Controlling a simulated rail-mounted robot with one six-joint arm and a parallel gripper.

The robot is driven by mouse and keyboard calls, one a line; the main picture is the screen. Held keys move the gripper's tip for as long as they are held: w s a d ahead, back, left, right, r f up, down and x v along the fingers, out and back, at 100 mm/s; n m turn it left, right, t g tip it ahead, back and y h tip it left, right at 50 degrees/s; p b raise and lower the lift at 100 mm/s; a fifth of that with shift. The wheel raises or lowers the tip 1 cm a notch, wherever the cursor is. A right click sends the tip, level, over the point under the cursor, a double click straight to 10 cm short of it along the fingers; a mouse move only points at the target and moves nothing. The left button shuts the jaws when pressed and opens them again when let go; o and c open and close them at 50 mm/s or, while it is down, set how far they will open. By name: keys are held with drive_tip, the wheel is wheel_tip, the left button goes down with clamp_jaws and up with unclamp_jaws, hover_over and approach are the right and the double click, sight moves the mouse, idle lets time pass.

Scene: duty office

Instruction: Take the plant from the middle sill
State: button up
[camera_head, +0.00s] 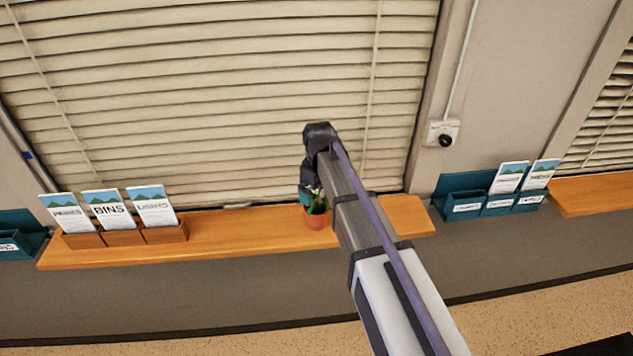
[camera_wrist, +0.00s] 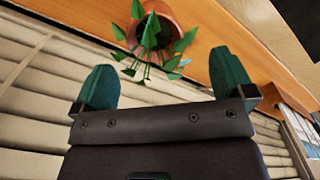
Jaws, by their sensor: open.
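The plant is a small green-leaved plant in a terracotta pot, standing on the wooden sill (camera_head: 260,229) under the blinds. In the head view its pot (camera_head: 317,219) shows beside my arm, which hides part of it. In the wrist view the plant (camera_wrist: 152,38) is just beyond my gripper, its leaves hanging toward the space between the fingers. My gripper (camera_wrist: 163,88) has two teal fingers spread apart and holds nothing. In the head view my gripper (camera_head: 307,196) is close to the plant, partly hidden by the wrist.
Three leaflets in wooden holders (camera_head: 124,235) stand on the sill's left part. A teal wall rack (camera_head: 490,203) with leaflets is at the right, below a black knob (camera_head: 445,140). Closed blinds (camera_head: 220,100) rise behind the sill. The sill between holders and plant is clear.

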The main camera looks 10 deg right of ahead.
sight(316, 210)
drive_tip(key=f+n+b, duration=0.1)
drive_tip(key=f+b, duration=0.3)
drive_tip(key=w+f+n+b, duration=0.1)
drive_tip(key=f+b, duration=0.3)
drive_tip(key=b, duration=0.1)
drive_tip(key=w+f+n+b, duration=0.1)
drive_tip(key=f+n+b, duration=0.1)
drive_tip(key=f+b, duration=0.2)
drive_tip(key=shift+w+a, duration=0.15)
drive_tip(key=shift+a, duration=0.05)
drive_tip(key=shift+r, duration=0.3)
drive_tip(key=c, duration=1.1)
